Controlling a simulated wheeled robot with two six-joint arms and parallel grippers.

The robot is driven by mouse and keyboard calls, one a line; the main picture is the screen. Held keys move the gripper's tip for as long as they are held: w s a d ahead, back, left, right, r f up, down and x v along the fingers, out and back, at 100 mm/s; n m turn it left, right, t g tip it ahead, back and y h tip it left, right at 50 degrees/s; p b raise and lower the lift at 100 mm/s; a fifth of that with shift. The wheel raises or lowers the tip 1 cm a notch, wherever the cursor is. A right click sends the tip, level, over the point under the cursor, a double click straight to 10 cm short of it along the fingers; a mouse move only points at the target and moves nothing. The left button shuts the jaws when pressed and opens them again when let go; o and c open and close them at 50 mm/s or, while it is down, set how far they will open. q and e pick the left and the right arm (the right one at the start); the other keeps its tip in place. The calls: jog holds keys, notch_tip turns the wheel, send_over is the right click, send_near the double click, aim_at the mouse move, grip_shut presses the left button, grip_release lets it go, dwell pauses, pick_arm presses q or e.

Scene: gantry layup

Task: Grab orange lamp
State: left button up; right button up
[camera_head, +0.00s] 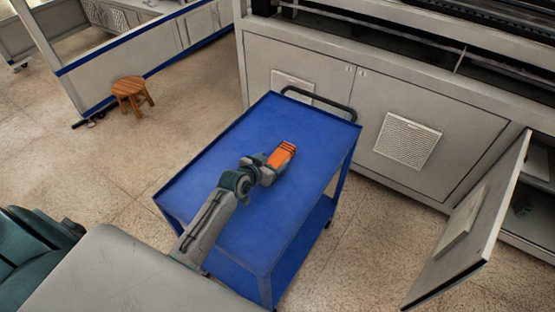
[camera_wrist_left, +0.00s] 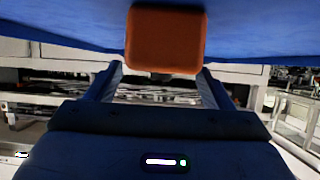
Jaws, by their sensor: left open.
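The orange lamp (camera_head: 283,153) lies on the top of the blue cart (camera_head: 215,165), toward its handle side. In the head view dark stripes cross it. My left gripper (camera_head: 270,168) reaches over the cart from the lower left and is right at the lamp's near end. In the left wrist view the lamp (camera_wrist_left: 166,38) is a rounded orange block at the top middle. There my left gripper (camera_wrist_left: 160,70) is open, with one finger toward each side of the lamp. I cannot tell whether the fingers touch it. My right gripper is in neither view.
The rest of the cart top is bare. A cart handle (camera_head: 318,104) stands at the far edge, close to a grey cabinet (camera_head: 300,65). An open cabinet door (camera_head: 470,225) juts out at the right. A wooden stool (camera_head: 131,93) stands on open floor at the upper left.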

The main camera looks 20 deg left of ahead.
aim_at(284, 153)
pick_arm(q)
jog(key=shift+x, duration=1.45)
jog(key=shift+r, duration=0.1)
jog(key=c, duration=1.2)
